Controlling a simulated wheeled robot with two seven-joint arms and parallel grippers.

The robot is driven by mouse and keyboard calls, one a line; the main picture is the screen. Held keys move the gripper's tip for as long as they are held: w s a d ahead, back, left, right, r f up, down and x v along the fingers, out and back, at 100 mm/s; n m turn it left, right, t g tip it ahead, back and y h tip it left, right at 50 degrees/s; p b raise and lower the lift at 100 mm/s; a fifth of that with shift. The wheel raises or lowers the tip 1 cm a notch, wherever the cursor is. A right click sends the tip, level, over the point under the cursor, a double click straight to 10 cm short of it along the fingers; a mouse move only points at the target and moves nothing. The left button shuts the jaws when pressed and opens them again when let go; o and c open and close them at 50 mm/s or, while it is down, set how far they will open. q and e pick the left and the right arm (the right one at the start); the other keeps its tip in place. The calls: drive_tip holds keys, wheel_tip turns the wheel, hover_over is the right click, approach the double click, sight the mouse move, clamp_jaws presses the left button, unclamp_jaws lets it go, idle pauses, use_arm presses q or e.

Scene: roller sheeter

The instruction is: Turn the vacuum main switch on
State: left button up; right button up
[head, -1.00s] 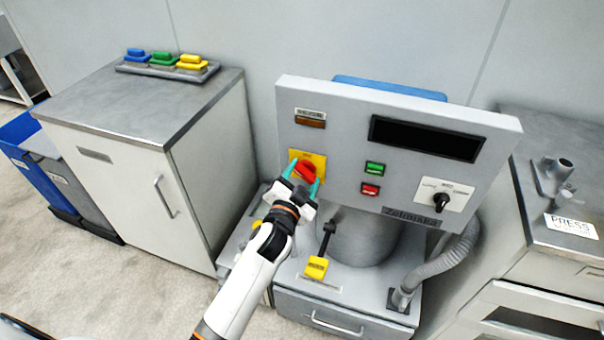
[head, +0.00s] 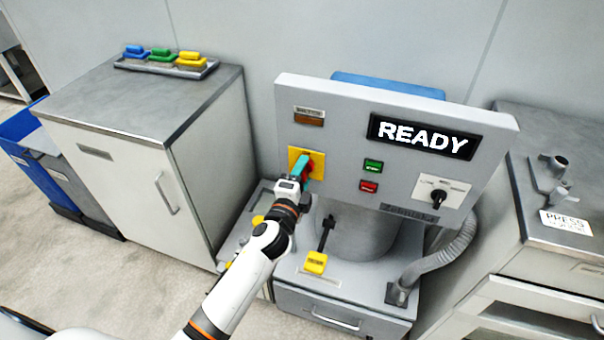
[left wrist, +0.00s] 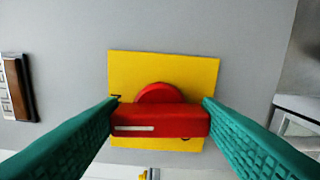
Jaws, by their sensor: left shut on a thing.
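The vacuum main switch is a red rotary knob (left wrist: 160,119) on a yellow plate (left wrist: 190,70), on the left of the grey machine panel. In the left wrist view the knob's bar lies across the picture, with its white mark toward the left end. My left gripper (head: 301,169) is shut on the knob, a teal finger at each end of the bar. In the head view the gripper hides part of the knob and plate (head: 314,156). The panel display (head: 422,137) is lit and reads READY. My right gripper is not in view.
The panel also has a green button (head: 373,166), a red button (head: 368,186) and a black selector (head: 438,195). A yellow-ended lever (head: 316,262) stands below. A cabinet (head: 120,178) is at left, and a PRESS bench (head: 530,255) is at right.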

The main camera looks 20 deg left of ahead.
use_arm(q)
drive_tip(key=shift+m, duration=0.6)
drive_tip(key=o, duration=1)
drive_tip(key=s+b, duration=0.1)
drive_tip(key=s, duration=1.1)
drive_tip(key=shift+a, duration=0.15)
